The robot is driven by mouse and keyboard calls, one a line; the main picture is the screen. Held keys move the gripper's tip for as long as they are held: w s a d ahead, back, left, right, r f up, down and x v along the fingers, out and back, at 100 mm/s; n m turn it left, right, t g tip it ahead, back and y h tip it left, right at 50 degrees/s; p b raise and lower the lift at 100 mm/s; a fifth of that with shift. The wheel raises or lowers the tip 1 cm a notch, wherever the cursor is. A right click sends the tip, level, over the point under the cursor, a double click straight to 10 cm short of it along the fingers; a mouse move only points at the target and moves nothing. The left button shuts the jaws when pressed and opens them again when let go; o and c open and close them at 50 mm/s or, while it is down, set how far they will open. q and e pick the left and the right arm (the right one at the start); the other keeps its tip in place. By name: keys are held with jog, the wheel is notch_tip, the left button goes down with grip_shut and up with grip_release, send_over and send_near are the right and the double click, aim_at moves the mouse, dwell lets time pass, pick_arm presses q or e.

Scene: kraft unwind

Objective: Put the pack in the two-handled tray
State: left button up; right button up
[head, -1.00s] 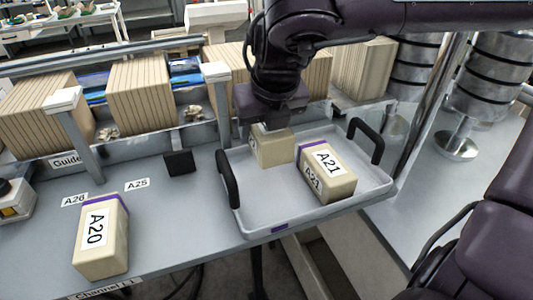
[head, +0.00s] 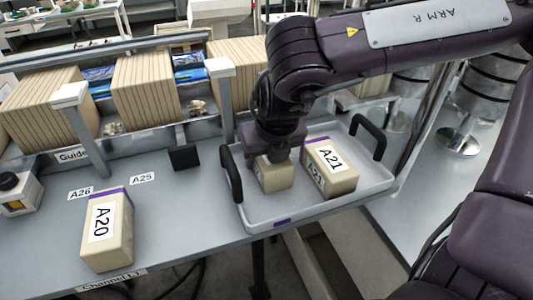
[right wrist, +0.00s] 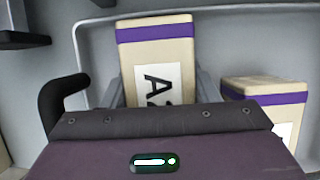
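My right gripper (head: 274,158) points down over the left part of the two-handled tray (head: 285,222). It is shut on a tan pack (head: 276,177), whose purple band and partly covered label show between the fingers in the right wrist view (right wrist: 155,55). The held pack is inside the tray walls, low over the floor; I cannot tell whether it touches. Pack A21 (head: 340,182) lies in the tray to its right, a small gap apart. It also shows in the right wrist view (right wrist: 262,90). My left gripper is not in view.
Pack A20 (head: 122,245) lies on the table (head: 185,225) at the left. The tray's black handles (head: 231,174) and (head: 369,137) rise at its sides. A dark block (head: 184,157) and a post (head: 222,100) stand behind. Rows of kraft packs (head: 145,90) fill the back.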

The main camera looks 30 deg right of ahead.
jog(key=o, duration=0.4)
jog(key=shift+o, duration=0.2)
jog(key=shift+r, duration=0.4)
jog(key=v, duration=1.1)
jog(key=shift+s+a+r+b, duration=0.1)
jog(key=shift+s+r+b, duration=0.1)
jog(key=shift+b, duration=0.2)
